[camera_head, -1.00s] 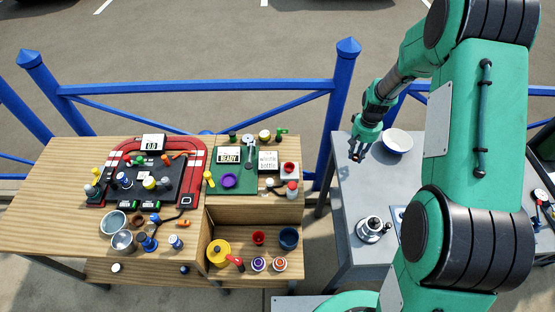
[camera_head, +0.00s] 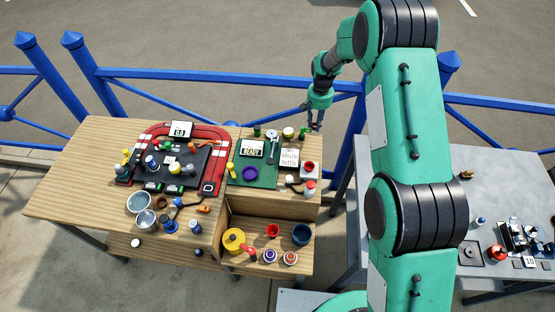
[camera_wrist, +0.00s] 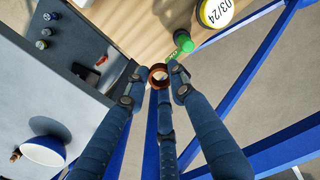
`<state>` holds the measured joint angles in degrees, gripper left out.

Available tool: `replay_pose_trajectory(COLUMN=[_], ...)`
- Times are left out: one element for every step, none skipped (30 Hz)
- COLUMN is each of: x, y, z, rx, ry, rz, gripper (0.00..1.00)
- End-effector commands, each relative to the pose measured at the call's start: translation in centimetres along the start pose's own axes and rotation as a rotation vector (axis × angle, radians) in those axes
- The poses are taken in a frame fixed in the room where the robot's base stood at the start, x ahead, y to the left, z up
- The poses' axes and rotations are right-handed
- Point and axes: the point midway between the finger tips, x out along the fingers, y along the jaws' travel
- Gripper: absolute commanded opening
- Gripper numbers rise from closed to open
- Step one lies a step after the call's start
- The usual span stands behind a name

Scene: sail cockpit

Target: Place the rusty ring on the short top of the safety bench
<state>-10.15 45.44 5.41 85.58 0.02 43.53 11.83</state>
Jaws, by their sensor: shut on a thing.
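My gripper (camera_head: 314,127) is near the back right corner of the wooden bench top in the head view. In the wrist view my gripper (camera_wrist: 158,78) is shut on the rusty ring (camera_wrist: 158,83), a small brown ring held between the fingertips. Below it are the blue railing and the gap between two benches. The wooden bench (camera_head: 85,190) is on the left in the head view. The grey bench (camera_head: 475,205) is on the right, partly hidden by my arm. Neither is labelled, so I cannot tell which is the safety bench.
Blue railing (camera_head: 220,80) runs behind both benches. A blue and white bowl (camera_wrist: 45,151) stands on the grey bench. The grey bench has some bare surface.

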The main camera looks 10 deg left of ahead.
Motion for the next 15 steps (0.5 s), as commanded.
replay_pose_trajectory(x=[-0.2,-0.3,-0.4,-0.5,-0.5,-0.7,-0.7,-0.8,-0.9,-0.9,-1.0,-1.2,-1.2,-1.3,-1.4], y=[-1.8,-2.9,-4.2,-5.2,-6.2,-7.5,-8.6,-9.6,-11.1,-12.2,-13.3,-14.9,-16.1,-17.4,-18.9], z=[-0.3,-0.5,-0.8,-0.9,-1.0,-1.2,-1.3,-1.4,-1.5,-1.5,-1.5,-1.5,-1.5,-1.4,-1.4], rx=[-0.007,-0.008,-0.010,-0.011,-0.012,-0.014,-0.016,-0.017,-0.020,-0.021,-0.022,-0.025,-0.025,-0.028,-0.029], ry=[0.000,0.000,0.001,0.000,0.000,0.000,0.000,0.000,0.001,0.000,-0.001,0.001,0.001,0.000,0.000], rz=[0.000,0.000,0.000,0.000,0.000,0.000,0.000,0.000,-0.001,0.000,0.000,0.000,-0.001,0.000,0.000], gripper=[0.00,0.00,0.00,0.00,0.00,0.00,0.00,0.00,0.00,0.00,0.00,0.00,0.00,0.00,0.00])
